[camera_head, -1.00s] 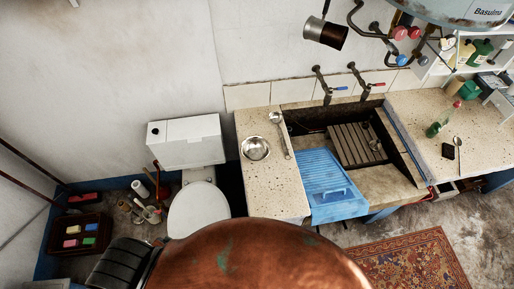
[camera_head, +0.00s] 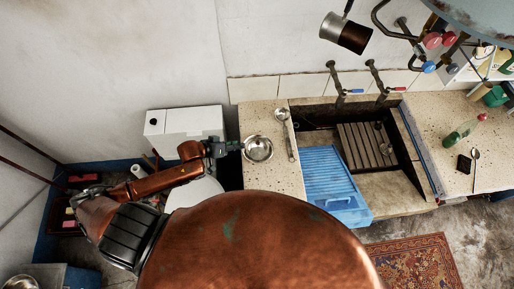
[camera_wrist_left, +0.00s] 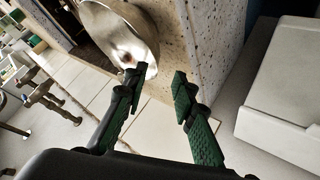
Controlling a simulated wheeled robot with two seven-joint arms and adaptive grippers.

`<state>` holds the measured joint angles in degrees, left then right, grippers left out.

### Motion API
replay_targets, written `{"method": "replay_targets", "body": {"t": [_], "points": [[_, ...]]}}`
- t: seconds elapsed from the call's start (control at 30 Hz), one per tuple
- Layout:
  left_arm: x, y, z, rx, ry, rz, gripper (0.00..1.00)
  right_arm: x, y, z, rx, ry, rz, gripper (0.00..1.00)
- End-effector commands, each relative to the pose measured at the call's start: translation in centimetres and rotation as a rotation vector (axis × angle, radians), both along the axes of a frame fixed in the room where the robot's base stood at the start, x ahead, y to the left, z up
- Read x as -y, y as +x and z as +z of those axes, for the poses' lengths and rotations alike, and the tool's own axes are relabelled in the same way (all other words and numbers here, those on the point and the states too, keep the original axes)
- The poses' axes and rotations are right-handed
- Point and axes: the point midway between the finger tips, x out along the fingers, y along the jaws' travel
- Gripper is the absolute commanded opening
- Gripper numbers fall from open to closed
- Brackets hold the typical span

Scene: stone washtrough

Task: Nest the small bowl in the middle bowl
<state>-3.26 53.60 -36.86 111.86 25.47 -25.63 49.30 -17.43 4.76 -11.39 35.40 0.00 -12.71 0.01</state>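A shiny metal bowl (camera_head: 258,149) stands on the speckled counter left of the sink; it also shows in the left wrist view (camera_wrist_left: 122,35). A second metal bowl (camera_head: 20,283) is cut off at the bottom left corner of the head view. I cannot tell which is the small or the middle one. My left gripper (camera_head: 238,147) is at the left rim of the counter bowl. In the left wrist view its fingers (camera_wrist_left: 157,80) are apart, with the bowl just beyond them. I cannot tell whether they touch the rim. My right gripper is not in view.
A ladle (camera_head: 286,133) lies right of the bowl. A blue washboard (camera_head: 332,180) leans in the stone trough (camera_head: 395,185). A white cistern (camera_head: 187,128) is left of the counter. The counter's front part (camera_head: 275,180) is clear.

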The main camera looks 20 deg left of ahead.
Motion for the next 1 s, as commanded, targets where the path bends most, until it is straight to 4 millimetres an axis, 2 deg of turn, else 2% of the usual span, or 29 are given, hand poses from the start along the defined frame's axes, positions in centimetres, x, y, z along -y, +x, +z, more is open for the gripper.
{"method": "replay_targets", "body": {"t": [0.17,0.5,0.8,1.0], "points": [[1.0,1.4,-1.1,0.004,-0.001,-0.001,0.25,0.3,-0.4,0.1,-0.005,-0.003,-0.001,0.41],[3.3,3.9,-3.8,0.004,0.001,0.0,0.25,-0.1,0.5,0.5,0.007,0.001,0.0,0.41],[3.4,4.1,-4.1,0.004,0.002,0.002,0.25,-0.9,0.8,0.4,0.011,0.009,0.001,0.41],[3.4,4.1,-4.1,0.004,0.002,0.002,0.12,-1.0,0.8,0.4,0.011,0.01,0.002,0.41]]}}
